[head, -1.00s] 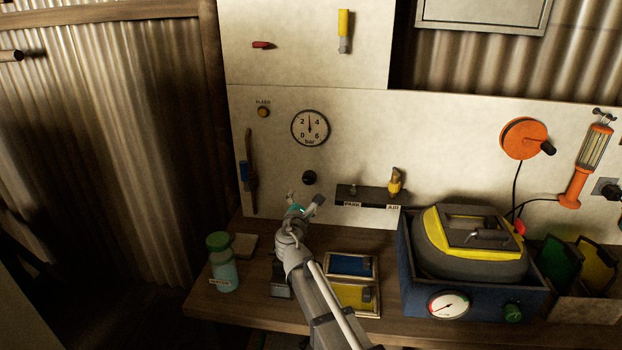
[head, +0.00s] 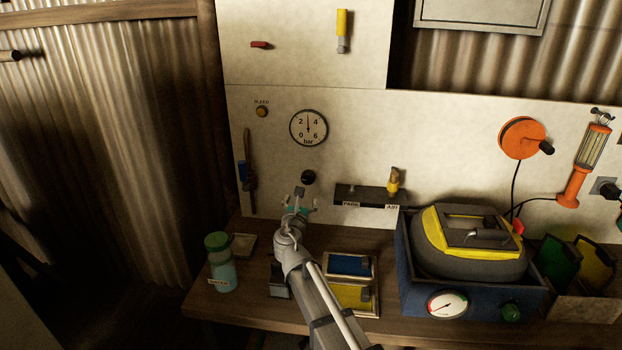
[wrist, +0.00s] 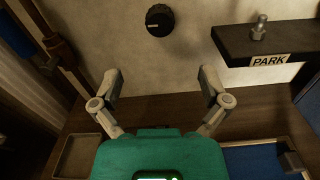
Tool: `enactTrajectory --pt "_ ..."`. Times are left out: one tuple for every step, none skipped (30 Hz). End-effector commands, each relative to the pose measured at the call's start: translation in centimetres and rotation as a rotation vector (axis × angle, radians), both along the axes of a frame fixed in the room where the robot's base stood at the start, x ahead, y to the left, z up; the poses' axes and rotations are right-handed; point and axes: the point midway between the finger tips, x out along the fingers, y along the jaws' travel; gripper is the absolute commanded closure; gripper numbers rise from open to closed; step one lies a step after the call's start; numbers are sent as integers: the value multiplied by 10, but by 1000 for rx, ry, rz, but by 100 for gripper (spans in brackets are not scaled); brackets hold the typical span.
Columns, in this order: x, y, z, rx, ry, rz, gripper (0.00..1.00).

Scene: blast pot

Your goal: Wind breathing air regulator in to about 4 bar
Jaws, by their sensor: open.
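A black knob (head: 308,177) sticks out of the pale wall panel, below a round bar gauge (head: 308,128). The gauge needle points almost straight up, between 2 and 4. My gripper (head: 300,201) is open and empty, in front of the panel and just below the knob. In the wrist view the knob (wrist: 159,20) is at the top centre, with a pale mark on its face. My open fingers (wrist: 160,76) sit below it in that picture, one to each side, not touching it.
A dark shelf marked PARK and AIR (head: 362,196) juts out right of the knob. A strap with a blue part (head: 243,171) hangs at left. On the bench (head: 215,301) are a green-capped bottle (head: 222,262), framed trays (head: 349,265) and a blue box (head: 404,275) holding a yellow-and-grey case.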

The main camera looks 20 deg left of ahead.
Motion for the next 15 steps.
enactTrajectory --pt "2 1 0 0 0 0 5" --pt "3 1 0 0 0 0 5" --pt "5 1 0 1 0 0 5" --pt "7 2 0 1 0 -1 5" --pt "9 2 0 1 0 -1 5" --pt "12 3 0 1 0 -1 5" --pt "15 4 0 1 0 -1 5" --pt "18 5 0 1 0 -2 5" --pt "23 6 0 1 0 -2 5" --pt "26 7 0 1 0 -2 5" --pt "30 8 0 1 0 -2 5" --pt "35 10 0 1 0 -1 5" --pt "39 11 0 1 0 -1 5" --pt "44 12 0 1 0 -1 5" --pt "50 13 0 1 0 -1 5"
